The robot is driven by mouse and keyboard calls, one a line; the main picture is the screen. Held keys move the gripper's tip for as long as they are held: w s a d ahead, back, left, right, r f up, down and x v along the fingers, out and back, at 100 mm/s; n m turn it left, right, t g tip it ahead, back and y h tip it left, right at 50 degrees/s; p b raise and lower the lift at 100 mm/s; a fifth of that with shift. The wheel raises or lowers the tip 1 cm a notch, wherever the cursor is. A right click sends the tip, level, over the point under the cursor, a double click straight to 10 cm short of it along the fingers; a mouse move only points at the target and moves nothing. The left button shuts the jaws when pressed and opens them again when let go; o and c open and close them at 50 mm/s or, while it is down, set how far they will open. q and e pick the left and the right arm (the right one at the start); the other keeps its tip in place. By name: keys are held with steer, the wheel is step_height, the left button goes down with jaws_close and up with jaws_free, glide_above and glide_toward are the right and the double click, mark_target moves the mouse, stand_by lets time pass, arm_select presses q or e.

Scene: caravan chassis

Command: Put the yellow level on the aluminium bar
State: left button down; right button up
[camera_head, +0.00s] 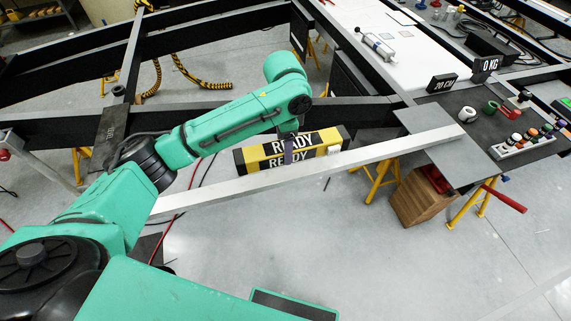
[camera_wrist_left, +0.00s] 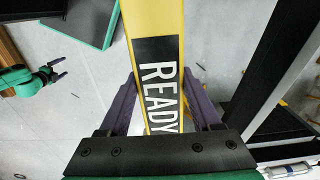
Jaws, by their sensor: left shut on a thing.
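The yellow level (camera_head: 290,149) has black panels with white READY lettering. My left gripper (camera_head: 289,150) is shut on it, and in the left wrist view its purple fingers stand on both sides of the level (camera_wrist_left: 157,60). The aluminium bar (camera_head: 390,150) is a long pale beam running from lower left to the grey plate at right. In the head view the level lies just behind the bar's edge, roughly along it; I cannot tell whether they touch. My right gripper (camera_wrist_left: 57,69) shows small at the left of the left wrist view, its fingers apart and empty.
Black chassis beams (camera_head: 355,110) run behind the level. A wooden box (camera_head: 421,201) stands below the plate.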

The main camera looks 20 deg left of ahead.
arm_select(q)
steer(key=f, duration=0.8)
steer(key=shift+w+f, duration=0.1)
steer(key=shift+w, duration=0.1)
steer(key=shift+f, duration=0.15)
arm_select(e)
steer(key=shift+w+a+r, duration=0.1)
steer(key=shift+w+r, duration=0.1)
steer(key=shift+w, duration=0.35)
steer(key=shift+w+r, duration=0.15)
steer(key=shift+w, duration=0.35)
arm_select(q)
steer(key=shift+c, duration=0.4)
jaws_free()
steer(key=shift+f, duration=0.1)
arm_select(e)
steer(key=shift+s, duration=0.1)
arm_select(q)
step_height(320, 180, up, 12)
steer(key=shift+r, duration=0.15)
arm_select(e)
steer(key=shift+f, duration=0.35)
